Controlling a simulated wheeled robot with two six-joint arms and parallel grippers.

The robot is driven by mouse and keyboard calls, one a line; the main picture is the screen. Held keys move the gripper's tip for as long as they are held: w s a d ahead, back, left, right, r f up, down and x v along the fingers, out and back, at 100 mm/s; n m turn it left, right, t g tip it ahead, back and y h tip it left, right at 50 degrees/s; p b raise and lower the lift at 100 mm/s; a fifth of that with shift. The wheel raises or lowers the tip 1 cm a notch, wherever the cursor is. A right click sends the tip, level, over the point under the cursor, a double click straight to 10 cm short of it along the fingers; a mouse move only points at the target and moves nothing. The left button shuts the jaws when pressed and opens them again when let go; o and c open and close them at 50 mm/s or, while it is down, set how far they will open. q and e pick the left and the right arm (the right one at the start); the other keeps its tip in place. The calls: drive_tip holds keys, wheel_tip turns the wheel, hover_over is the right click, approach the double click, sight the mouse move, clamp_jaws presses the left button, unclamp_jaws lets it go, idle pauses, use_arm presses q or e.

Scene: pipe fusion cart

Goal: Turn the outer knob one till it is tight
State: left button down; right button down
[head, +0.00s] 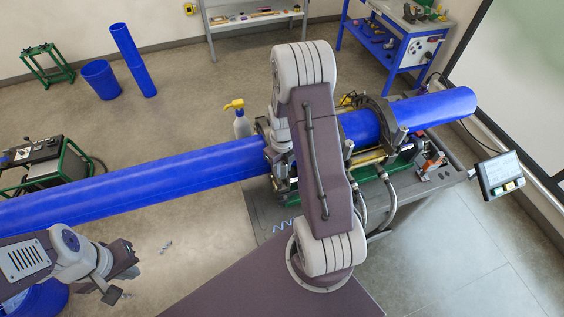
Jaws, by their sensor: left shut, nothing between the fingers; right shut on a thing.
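My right arm rises in front of the fusion cart (400,185) and bends down at its far side. My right gripper (277,147) is at the left clamp of the cart, beside the long blue pipe (140,183). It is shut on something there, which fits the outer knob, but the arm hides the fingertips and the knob. How tight the knob is cannot be seen. A shorter blue pipe (445,107) lies in the right clamp (385,120). My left gripper (126,272) is shut and empty at the lower left, over bare floor, apart from the pipe.
A spray bottle with a yellow head (242,123) stands behind the pipe. A control screen (500,172) is at the cart's right end. A green-framed machine (45,160) stands at left. A blue bin (101,80) and an upright pipe (133,60) stand farther back.

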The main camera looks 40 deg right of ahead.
drive_tip(key=shift+s+m, duration=0.1)
drive_tip(key=shift+m, duration=0.5)
